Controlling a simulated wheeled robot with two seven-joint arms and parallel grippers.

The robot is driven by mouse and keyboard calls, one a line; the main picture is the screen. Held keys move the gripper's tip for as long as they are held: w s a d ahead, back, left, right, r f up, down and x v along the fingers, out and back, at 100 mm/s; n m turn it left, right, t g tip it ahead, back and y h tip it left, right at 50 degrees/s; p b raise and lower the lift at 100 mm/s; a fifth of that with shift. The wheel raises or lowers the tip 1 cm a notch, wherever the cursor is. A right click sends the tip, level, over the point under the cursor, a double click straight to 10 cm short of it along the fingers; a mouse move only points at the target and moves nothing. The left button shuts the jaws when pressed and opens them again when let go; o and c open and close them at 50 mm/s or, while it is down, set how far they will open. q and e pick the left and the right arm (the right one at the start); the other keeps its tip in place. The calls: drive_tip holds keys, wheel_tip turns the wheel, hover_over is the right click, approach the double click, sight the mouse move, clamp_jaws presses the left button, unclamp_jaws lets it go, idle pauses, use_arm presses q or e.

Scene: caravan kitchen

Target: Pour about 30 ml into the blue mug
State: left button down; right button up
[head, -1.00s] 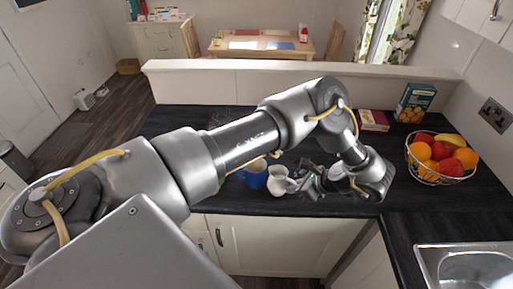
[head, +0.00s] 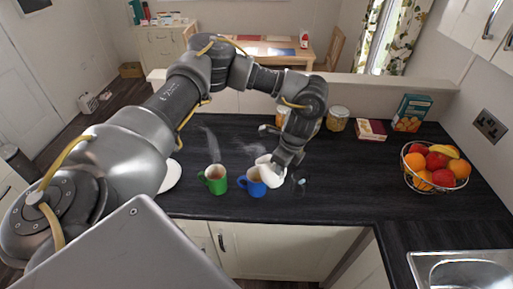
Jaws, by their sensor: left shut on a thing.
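The blue mug (head: 253,187) stands upright on the dark worktop, with brown liquid inside and its handle to the left. A small white jug (head: 271,176) is tilted to the left, its mouth at the right side of the blue mug's rim. My left gripper (head: 283,163) is shut on the jug, just to the right of and above the blue mug. I cannot tell whether liquid is flowing, and the jug's inside is hidden. My right gripper is not in view.
A steaming green mug (head: 216,184) stands just left of the blue mug. A white dish (head: 173,176) is partly hidden by my arm. Two jars, including one at the right (head: 337,119), boxes (head: 408,113) and a fruit basket (head: 435,168) stand further back and right.

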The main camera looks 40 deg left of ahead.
use_arm(q)
drive_tip(key=shift+a+h, duration=0.4)
drive_tip(key=shift+a, duration=0.1)
drive_tip(key=shift+w+a+r+h, duration=0.1)
drive_tip(key=shift+a+r+h, duration=0.4)
drive_tip(key=shift+r+h, duration=0.3)
drive_tip(key=shift+a+f+h, duration=0.15)
drive_tip(key=shift+a+h, duration=0.1)
drive_tip(key=shift+h, duration=0.35)
drive_tip(key=shift+a+f+h, duration=0.15)
drive_tip(key=shift+a+h, duration=0.45)
drive_tip(key=shift+h, duration=0.5)
drive_tip(key=shift+d, duration=0.45)
drive_tip(key=shift+s+d, duration=0.2)
drive_tip(key=shift+d, duration=0.4)
drive_tip(key=shift+d, duration=0.1)
drive_tip(key=shift+r+h, duration=0.25)
drive_tip(key=shift+h, duration=0.25)
